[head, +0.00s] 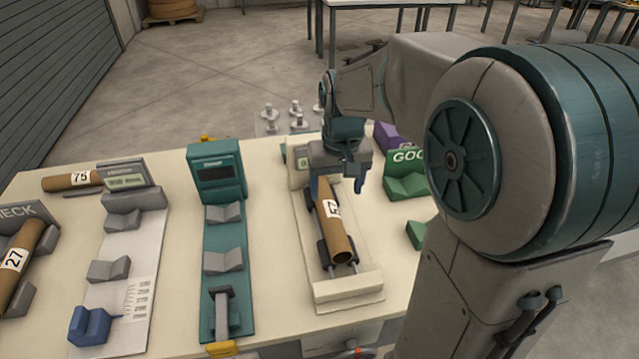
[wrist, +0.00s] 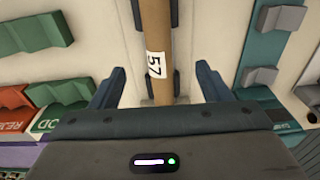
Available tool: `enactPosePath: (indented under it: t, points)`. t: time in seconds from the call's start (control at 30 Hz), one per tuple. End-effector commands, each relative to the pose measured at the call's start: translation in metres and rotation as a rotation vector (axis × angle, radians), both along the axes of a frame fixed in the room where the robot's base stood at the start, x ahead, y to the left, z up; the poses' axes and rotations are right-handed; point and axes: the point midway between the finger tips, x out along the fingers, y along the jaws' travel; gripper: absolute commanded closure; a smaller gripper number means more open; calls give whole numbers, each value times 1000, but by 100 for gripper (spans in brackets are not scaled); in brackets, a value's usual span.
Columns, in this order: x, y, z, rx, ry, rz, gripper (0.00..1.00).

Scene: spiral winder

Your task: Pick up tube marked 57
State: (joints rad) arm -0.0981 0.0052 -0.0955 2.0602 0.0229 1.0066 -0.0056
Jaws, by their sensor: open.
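The tube marked 57 (head: 334,226) is a brown cardboard tube with a white label. It lies lengthwise on the dark rollers of a cream fixture (head: 345,292) on the table. In the wrist view the tube (wrist: 156,40) runs down from the top edge, with its 57 label readable. My gripper (head: 340,184) is over the far part of the tube. In the wrist view my gripper (wrist: 158,82) is open, with one blue finger on each side of the tube and a gap on both sides. The tube's far end is hidden by my gripper.
A tube marked 75 (head: 72,181) lies at the back left and a tube marked 27 (head: 20,265) at the left edge. A teal fixture (head: 222,262) stands left of the cream one. Green cradles (head: 407,187) stand to its right, partly behind my arm.

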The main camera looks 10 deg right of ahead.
Motion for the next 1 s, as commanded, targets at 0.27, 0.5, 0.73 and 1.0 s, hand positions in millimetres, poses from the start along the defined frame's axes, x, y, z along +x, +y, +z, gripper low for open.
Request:
enactPosePath:
  t: [0.27, 0.5, 0.73, 1.0]
  points:
    - [49, -1, -4, -15, 61, 4, 29]
    - [57, -1, -24, -18, 76, 3, 29]
    - [56, -1, -69, -19, 76, 3, 29]
    - [57, -2, -94, -18, 70, 2, 29]
